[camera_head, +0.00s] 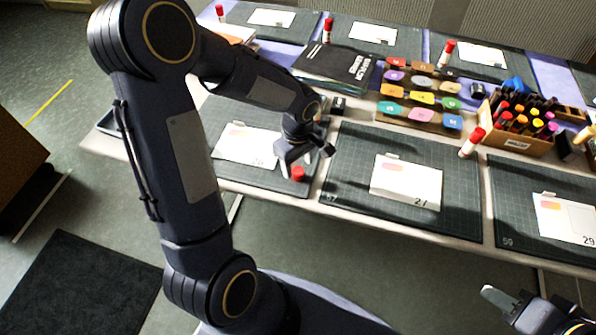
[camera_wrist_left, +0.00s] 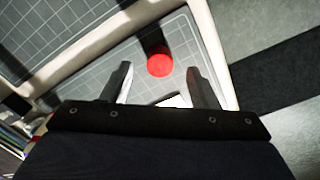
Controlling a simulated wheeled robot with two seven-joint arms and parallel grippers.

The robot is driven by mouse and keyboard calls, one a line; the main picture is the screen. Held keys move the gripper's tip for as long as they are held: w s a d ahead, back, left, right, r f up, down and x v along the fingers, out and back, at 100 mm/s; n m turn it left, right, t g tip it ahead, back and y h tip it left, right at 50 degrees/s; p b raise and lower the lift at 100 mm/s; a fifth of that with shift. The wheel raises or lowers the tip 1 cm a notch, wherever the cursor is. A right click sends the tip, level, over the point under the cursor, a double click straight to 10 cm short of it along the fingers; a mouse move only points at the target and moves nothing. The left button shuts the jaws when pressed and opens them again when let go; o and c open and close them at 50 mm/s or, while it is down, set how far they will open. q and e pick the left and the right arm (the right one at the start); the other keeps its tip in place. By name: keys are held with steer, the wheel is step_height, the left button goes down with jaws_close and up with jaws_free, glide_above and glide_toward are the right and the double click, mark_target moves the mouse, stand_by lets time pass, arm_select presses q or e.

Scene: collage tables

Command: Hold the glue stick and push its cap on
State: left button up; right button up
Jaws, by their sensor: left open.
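A short red cap (camera_head: 298,173) is on the near edge of a dark cutting mat, just below my left gripper. In the left wrist view the red cap (camera_wrist_left: 160,62) shows as a round red top between and beyond the fingertips. Whether a stick body is under it cannot be made out. My left gripper (camera_head: 306,161) is open above it, with nothing between its fingers (camera_wrist_left: 160,72). A white glue stick with a red cap (camera_head: 471,143) stands upright at the right of the middle mat. My right gripper (camera_head: 505,302) is partly in view at the bottom right, away from the table.
White cards lie on the mats, one on the middle mat (camera_head: 407,180). A wooden box of markers (camera_head: 512,137) and a tray of coloured pads (camera_head: 420,97) stand behind. More glue sticks (camera_head: 446,54) stand on the far table. The middle mat's front is clear.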

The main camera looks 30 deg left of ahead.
arm_select(q)
step_height(320, 180, down, 2)
steer(key=shift+f, duration=0.1)
steer(key=c, duration=1)
